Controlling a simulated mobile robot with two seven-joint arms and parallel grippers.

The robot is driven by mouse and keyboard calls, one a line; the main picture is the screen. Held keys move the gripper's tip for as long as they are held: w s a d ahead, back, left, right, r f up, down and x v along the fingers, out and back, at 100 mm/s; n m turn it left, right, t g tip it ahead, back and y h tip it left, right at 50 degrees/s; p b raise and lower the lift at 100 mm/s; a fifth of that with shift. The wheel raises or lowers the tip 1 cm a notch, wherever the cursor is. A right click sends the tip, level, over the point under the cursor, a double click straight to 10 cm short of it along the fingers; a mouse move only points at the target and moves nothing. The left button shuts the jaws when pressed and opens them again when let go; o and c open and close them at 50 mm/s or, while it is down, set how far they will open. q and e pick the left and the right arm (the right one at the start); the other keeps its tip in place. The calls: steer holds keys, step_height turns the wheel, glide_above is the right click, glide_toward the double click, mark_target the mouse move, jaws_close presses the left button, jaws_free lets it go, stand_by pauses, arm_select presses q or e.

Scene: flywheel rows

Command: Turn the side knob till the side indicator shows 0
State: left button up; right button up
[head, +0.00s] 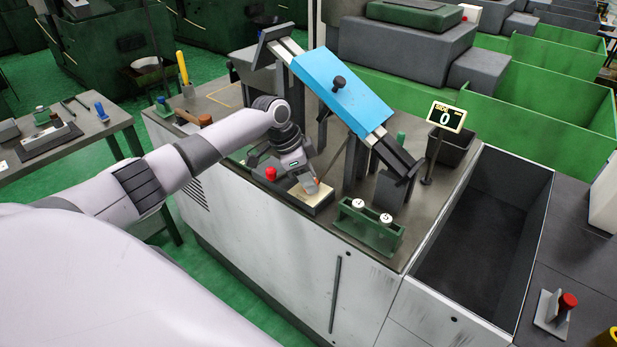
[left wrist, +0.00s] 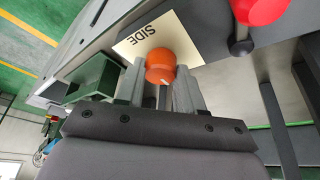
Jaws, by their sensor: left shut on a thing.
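The side knob (left wrist: 160,66) is orange with a pale pointer line and stands on a cream plate (left wrist: 148,40) marked SIDE. My left gripper (left wrist: 160,85) is shut on the knob, one finger on each side. In the head view my left gripper (head: 308,183) reaches down to the bench top and mostly hides the knob; the cream plate (head: 308,196) shows beneath it. The side indicator (head: 446,117) is a small sign on a post to the right, and it reads 0. My right gripper is in neither view.
A red knob (head: 270,173) stands close to the left of my gripper. A sloped blue-covered rail (head: 343,90) rises behind it. A green holder (head: 368,228) with two white round pieces sits in front to the right. An open dark bin (head: 480,230) lies farther right.

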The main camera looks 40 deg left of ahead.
arm_select(q)
steer(key=o, duration=1)
steer(key=shift+b+v, duration=0.3)
steer(key=shift+v, duration=3.3)
steer(key=shift+s, duration=0.1)
